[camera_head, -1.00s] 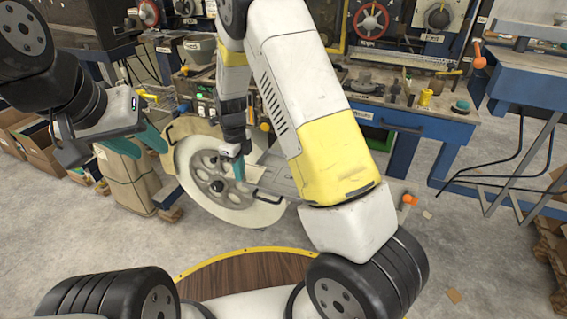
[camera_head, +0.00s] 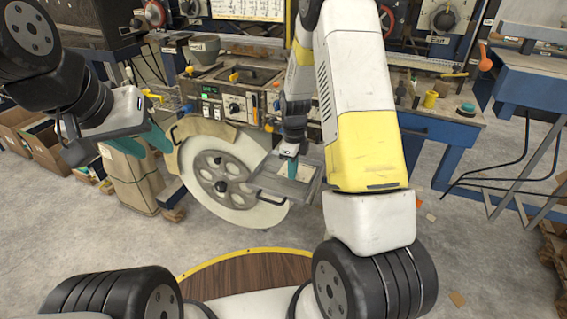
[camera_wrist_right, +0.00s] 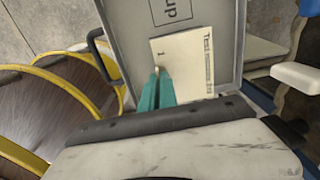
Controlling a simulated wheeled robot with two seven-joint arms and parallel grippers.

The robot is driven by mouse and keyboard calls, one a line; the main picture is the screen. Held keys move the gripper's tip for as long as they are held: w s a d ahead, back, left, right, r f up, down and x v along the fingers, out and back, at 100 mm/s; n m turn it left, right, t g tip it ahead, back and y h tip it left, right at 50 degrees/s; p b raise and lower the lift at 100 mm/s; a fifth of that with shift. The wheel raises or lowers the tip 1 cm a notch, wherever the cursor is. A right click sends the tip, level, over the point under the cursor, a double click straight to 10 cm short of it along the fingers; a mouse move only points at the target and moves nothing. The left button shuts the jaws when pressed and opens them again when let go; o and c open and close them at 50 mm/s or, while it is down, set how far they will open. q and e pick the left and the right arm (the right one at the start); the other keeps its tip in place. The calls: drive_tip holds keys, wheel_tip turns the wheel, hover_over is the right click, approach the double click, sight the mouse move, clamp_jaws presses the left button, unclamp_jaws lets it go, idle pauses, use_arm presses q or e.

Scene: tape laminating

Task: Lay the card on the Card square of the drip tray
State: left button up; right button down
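My right gripper (camera_head: 291,170) points down over the grey drip tray (camera_head: 268,183). Its teal fingers (camera_wrist_right: 156,88) are close together on the edge of the cream card (camera_wrist_right: 190,62), which bears printed text and a "1". The card also shows under the fingertips in the head view (camera_head: 299,171). It is over the tray floor; I cannot tell whether it touches it. In the right wrist view a printed square (camera_wrist_right: 172,10) with the letters "dr" lies beyond the card, cut off by the frame. My left gripper (camera_head: 138,146) is open and empty at the left.
A large cream wheel (camera_head: 215,205) with a grey hub stands left of the tray. Behind is a workbench with a control box (camera_head: 225,98) and a yellow pot (camera_head: 430,99). The tray has a dark side handle (camera_wrist_right: 98,50). A paper sack (camera_head: 135,182) stands at left.

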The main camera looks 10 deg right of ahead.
drive_tip(key=shift+a+f, duration=0.1)
drive_tip(key=shift+f, duration=1.55)
drive_tip(key=c, duration=1.6)
unclamp_jaws()
drive_tip(key=shift+f, duration=0.1)
drive_tip(key=shift+c, duration=0.2)
wheel_tip(320, 180, up, 12)
drive_tip(key=s+a+r+n+t+y, duration=0.1)
drive_tip(key=s+r+n+t, duration=0.1)
drive_tip(key=s+r+n, duration=0.7)
drive_tip(key=s+a+r+n+t+y, duration=0.1)
drive_tip(key=s+r+n+t, duration=0.1)
drive_tip(key=s+r+n, duration=0.7)
drive_tip(key=s+r+n+t, duration=0.2)
drive_tip(key=s+r+n, duration=0.2)
drive_tip(key=s+n, duration=0.2)
drive_tip(key=shift+s+n, duration=0.15)
drive_tip(key=shift+n, duration=0.55)
